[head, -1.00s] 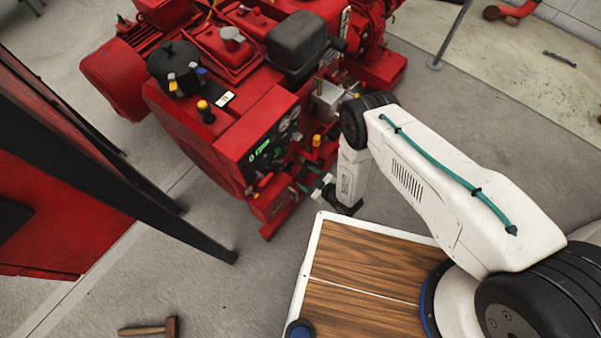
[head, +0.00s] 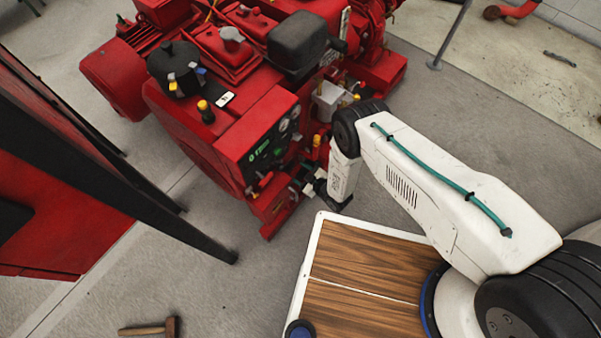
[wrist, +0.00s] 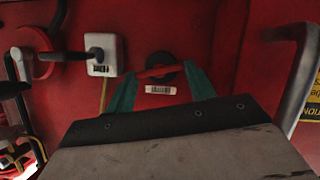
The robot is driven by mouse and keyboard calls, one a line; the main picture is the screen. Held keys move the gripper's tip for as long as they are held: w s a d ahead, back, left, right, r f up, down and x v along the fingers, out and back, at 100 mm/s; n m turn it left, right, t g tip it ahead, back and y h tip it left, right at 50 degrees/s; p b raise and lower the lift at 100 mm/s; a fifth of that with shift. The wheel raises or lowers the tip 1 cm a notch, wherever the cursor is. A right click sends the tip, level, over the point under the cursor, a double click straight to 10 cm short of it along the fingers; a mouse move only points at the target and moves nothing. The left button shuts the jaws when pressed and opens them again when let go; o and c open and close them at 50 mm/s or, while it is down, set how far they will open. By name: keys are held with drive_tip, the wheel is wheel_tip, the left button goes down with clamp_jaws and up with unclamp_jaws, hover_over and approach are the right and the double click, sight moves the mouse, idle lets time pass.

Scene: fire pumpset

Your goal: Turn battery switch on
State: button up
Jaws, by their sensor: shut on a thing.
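The battery switch (wrist: 160,72) is a red bar handle on a round black base, set in the red panel above a small white barcode label. In the wrist view the bar lies nearly level, tilted slightly. My gripper (wrist: 158,85) has its two green fingers at either end of the red handle, shut on it. In the head view my gripper (head: 303,183) is at the low front of the red pumpset (head: 235,130), and the switch itself is hidden there.
Left of the switch, the wrist view shows a white box with a black lever (wrist: 102,55) and a red round fitting (wrist: 35,55). A grey pipe (wrist: 300,75) runs at the right. A hammer (head: 150,328) lies on the floor.

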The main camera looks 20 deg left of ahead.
drive_tip(key=shift+s, duration=0.1)
drive_tip(key=n+t, duration=0.1)
drive_tip(key=n, duration=0.1)
drive_tip(key=shift+s+a+f+n+t, duration=0.1)
drive_tip(key=shift+s+n+t, duration=0.1)
drive_tip(key=shift+n+t, duration=0.2)
drive_tip(key=shift+s+f+n+t, duration=0.15)
drive_tip(key=shift+n+t, duration=0.95)
drive_tip(key=shift+n, duration=0.6)
drive_tip(key=o, duration=0.7)
drive_tip(key=v, duration=0.7)
drive_tip(key=shift+s+d, duration=0.25)
